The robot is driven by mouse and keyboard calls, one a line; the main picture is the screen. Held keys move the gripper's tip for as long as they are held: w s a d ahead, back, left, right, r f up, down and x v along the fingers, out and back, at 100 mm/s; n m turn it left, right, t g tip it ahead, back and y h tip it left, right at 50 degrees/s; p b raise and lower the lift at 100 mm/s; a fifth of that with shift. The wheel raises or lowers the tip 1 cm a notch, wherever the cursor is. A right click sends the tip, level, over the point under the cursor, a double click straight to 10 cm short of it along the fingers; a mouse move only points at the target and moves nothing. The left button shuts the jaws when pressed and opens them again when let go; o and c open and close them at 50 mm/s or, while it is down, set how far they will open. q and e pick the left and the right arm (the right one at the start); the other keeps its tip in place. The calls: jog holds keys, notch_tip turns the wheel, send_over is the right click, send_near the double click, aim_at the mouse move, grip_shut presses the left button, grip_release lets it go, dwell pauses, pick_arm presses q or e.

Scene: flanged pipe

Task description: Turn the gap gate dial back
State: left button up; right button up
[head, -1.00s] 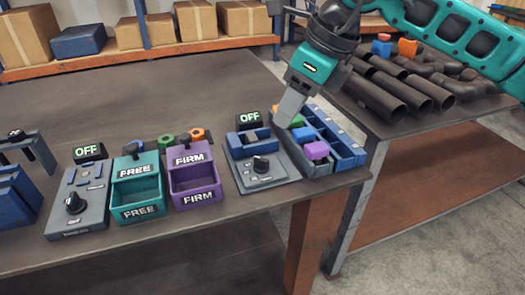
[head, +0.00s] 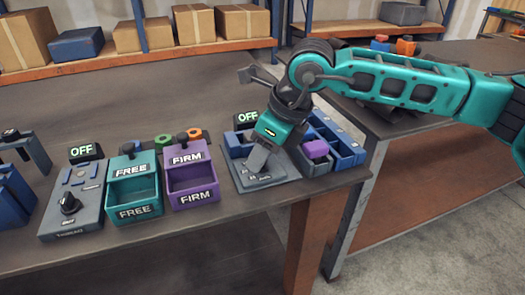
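A grey gate unit (head: 240,184) with a lit OFF display (head: 246,118) stands near the table's right end. Its black dial is hidden behind my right gripper (head: 255,168), whose grey fingers point down over the panel. I cannot tell whether the fingers touch the dial or how far apart they are. A second grey unit (head: 88,205), with its own OFF display (head: 82,152), stands at left with its black dial (head: 69,203) in plain sight. Its small label seems to read THREAD. No GAP label is readable. My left gripper is not in view.
A teal FREE bin (head: 134,186) and a purple FIRM bin (head: 191,178) stand between the units. Blue trays (head: 346,155) with a purple block (head: 315,149) lie right of the right unit. The table (head: 120,100) is clear behind.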

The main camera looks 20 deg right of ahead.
jog(key=shift+c, duration=0.2)
grip_shut()
jog(key=shift+n, duration=0.3)
jog(key=shift+n+y+b, duration=0.3)
jog(key=shift+n, duration=0.3)
jog(key=shift+w+n+g, duration=0.1)
jog(key=shift+n+g, duration=0.6)
jog(key=shift+n, duration=0.5)
jog(key=n+g, duration=0.1)
jog(key=n, duration=0.1)
jog(key=n+g, duration=0.1)
jog(key=n, duration=0.2)
jog(key=shift+w+y+b, duration=0.1)
jog(key=shift+y+b, duration=0.25)
jog(key=shift+y, duration=0.05)
jog(key=shift+n, duration=0.4)
